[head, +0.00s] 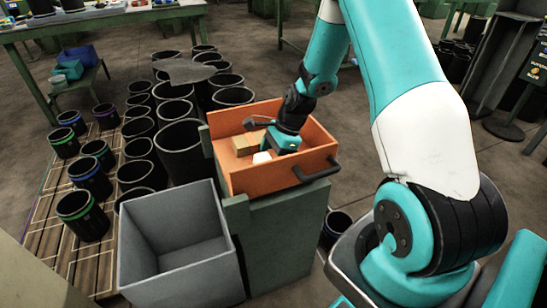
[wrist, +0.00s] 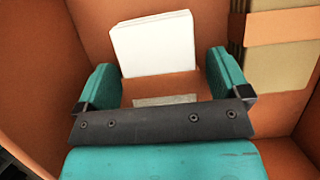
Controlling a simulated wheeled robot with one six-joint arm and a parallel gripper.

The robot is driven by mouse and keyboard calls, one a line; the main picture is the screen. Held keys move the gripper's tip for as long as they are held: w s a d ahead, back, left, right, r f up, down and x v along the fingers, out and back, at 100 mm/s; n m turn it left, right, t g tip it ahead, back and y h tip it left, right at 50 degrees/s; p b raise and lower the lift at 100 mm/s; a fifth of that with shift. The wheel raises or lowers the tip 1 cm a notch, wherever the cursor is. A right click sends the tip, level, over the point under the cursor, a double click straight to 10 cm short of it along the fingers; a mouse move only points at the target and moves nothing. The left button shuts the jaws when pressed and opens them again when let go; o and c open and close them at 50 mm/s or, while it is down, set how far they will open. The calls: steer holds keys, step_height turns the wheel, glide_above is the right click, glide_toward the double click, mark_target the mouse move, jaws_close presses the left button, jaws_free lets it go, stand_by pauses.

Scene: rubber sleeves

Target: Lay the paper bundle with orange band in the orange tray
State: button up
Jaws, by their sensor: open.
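The orange tray (head: 318,135), a deep open box with a dark handle, sits on a green stand. My gripper (head: 285,143) is down inside it. In the wrist view its two teal fingers (wrist: 160,85) are apart with nothing clamped between them. A white block-like stack (wrist: 155,43) lies just beyond the fingertips; it also shows in the head view (head: 262,157). A tan bundle with an orange band (wrist: 280,28) lies inside the tray, right of the fingers; in the head view it appears as a tan block (head: 241,145). A pale strip (wrist: 165,100) shows between the fingers.
A grey open bin (head: 175,245) stands left of the green stand (head: 285,225) and looks empty. Several black rubber sleeves (head: 178,140) crowd the floor left of the tray. A green workbench (head: 95,22) is at the back left.

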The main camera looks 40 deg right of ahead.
steer(key=p+v, duration=0.3)
steer(key=v, duration=0.9)
steer(key=s+a+r+n, duration=0.4)
steer(key=a+r+n, duration=0.2)
steer(key=a+n, duration=0.25)
steer(key=s+a+r+n, duration=0.3)
steer(key=a+r+n, duration=0.35)
steer(key=a, duration=0.35)
steer(key=s+a+r+n, duration=0.1)
steer(key=s+a+n, duration=0.3)
steer(key=s+n, duration=0.2)
steer(key=s+a+r+n+g, duration=0.1)
steer(key=s+a+r+n, duration=0.1)
steer(key=s+a+n, duration=0.2)
steer(key=s+n, duration=0.3)
steer(key=s, duration=0.1)
steer(key=shift+a, duration=0.2)
